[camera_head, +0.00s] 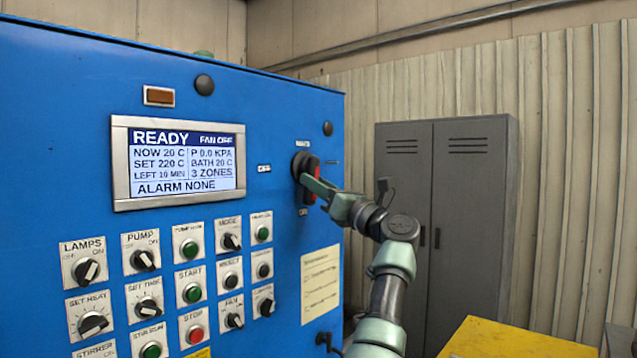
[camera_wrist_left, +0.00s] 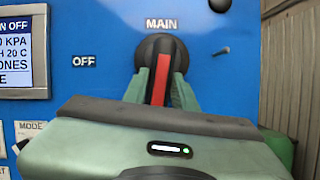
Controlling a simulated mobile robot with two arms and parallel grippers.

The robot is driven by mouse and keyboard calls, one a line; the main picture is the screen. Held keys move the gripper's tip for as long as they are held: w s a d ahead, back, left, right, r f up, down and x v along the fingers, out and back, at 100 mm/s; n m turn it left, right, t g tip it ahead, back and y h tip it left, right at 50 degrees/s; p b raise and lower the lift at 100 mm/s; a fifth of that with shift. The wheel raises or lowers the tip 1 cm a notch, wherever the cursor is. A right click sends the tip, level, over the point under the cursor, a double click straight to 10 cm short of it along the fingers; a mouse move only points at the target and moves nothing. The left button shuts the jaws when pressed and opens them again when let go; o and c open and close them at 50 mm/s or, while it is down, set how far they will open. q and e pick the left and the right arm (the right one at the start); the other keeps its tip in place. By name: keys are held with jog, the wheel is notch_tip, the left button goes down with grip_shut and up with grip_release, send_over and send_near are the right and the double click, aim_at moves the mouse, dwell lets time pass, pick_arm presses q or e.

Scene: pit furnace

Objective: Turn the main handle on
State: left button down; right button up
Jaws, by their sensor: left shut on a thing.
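The main handle (camera_head: 301,163) is a black round switch with a red-striped grip on the right part of the blue panel. In the left wrist view the handle (camera_wrist_left: 160,78) sits below the MAIN label, its red stripe close to upright. My left gripper (camera_head: 310,185) is shut on the handle. In the wrist view, the green fingers of the left gripper (camera_wrist_left: 159,92) lie on either side of the grip, and the gripper body hides its lower end. An OFF label (camera_wrist_left: 84,61) is left of the handle. My right gripper is not in view.
The blue panel carries a display (camera_head: 180,162) reading READY and FAN OFF, above several knobs and buttons (camera_head: 190,292). A grey locker (camera_head: 470,220) stands behind at the right. A yellow surface (camera_head: 505,340) is at the lower right.

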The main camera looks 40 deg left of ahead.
pick_arm(q)
jog(key=shift+w+f+n+g, duration=0.15)
jog(key=shift+n+g, duration=0.25)
jog(key=shift+n, duration=0.3)
jog(key=shift+w+n+g, duration=0.15)
jog(key=shift+n+g, duration=0.25)
jog(key=shift+n, duration=0.3)
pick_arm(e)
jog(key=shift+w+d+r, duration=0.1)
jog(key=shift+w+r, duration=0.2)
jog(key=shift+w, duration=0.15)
pick_arm(q)
jog(key=shift+p, duration=0.3)
jog(key=c, duration=1.1)
grip_release()
jog(key=shift+a, duration=0.1)
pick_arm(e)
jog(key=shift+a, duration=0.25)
pick_arm(q)
jog(key=b+v, duration=0.3)
jog(key=v, duration=0.4)
jog(key=shift+d+f, duration=0.25)
jog(key=shift+d, duration=0.1)
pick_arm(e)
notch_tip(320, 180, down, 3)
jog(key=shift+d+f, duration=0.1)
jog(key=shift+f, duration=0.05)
